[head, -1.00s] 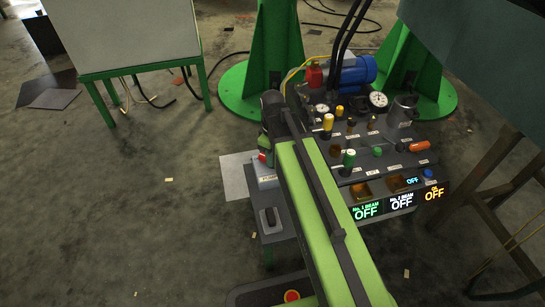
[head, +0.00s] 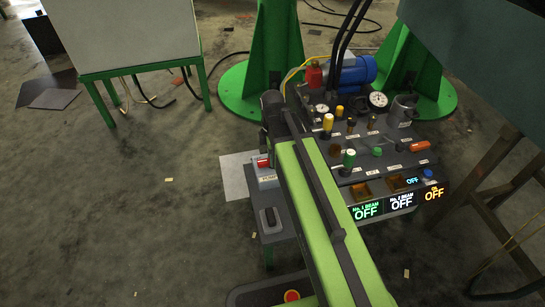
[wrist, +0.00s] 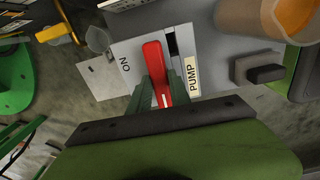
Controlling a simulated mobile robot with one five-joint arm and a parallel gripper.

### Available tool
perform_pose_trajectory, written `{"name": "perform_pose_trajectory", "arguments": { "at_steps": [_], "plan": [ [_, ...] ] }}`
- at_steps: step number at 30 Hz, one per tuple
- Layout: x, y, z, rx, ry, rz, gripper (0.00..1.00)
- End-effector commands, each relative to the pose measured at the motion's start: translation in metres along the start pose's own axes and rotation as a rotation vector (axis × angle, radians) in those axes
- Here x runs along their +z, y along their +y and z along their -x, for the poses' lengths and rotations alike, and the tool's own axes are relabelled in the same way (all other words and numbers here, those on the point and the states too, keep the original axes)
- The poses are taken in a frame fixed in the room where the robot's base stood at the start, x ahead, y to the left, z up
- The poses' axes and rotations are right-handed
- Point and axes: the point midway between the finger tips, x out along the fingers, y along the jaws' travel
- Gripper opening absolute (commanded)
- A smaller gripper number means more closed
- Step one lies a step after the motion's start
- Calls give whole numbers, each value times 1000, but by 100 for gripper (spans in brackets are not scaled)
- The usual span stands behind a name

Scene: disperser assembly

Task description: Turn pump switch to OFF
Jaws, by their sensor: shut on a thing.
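The pump switch is a red lever (wrist: 154,58) on a grey plate, between an "ON" mark on its left and a "PUMP" label (wrist: 193,73) on its right in the wrist view. My gripper (wrist: 161,90) is shut on the red lever, with one green finger on each side of it. In the head view the red lever (head: 263,162) shows as a small patch at the left edge of the console, beside my arm. My arm hides my fingertips there.
The console (head: 375,155) carries several knobs, gauges and levers to the right of my arm. Its lit displays (head: 400,202) read OFF. A black rocker switch (head: 270,217) is near the lever. A green-legged table (head: 145,75) stands at the back left. The floor at left is mostly clear.

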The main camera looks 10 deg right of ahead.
Motion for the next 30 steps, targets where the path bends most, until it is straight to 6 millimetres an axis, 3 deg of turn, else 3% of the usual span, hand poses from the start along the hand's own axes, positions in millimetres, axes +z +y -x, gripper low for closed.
{"name": "perform_pose_trajectory", "arguments": {
  "at_steps": [18, 19, 23, 24, 30],
  "plan": [
    [1, 0, 0, -1, -2, 42, 0],
    [1, 0, 0, -1, -2, 42, 25],
    [1, 0, 0, -1, -2, 41, 42],
    [1, 0, 0, -1, -1, 41, 45],
    [0, 0, 0, 0, -1, 41, 45]
  ]
}}
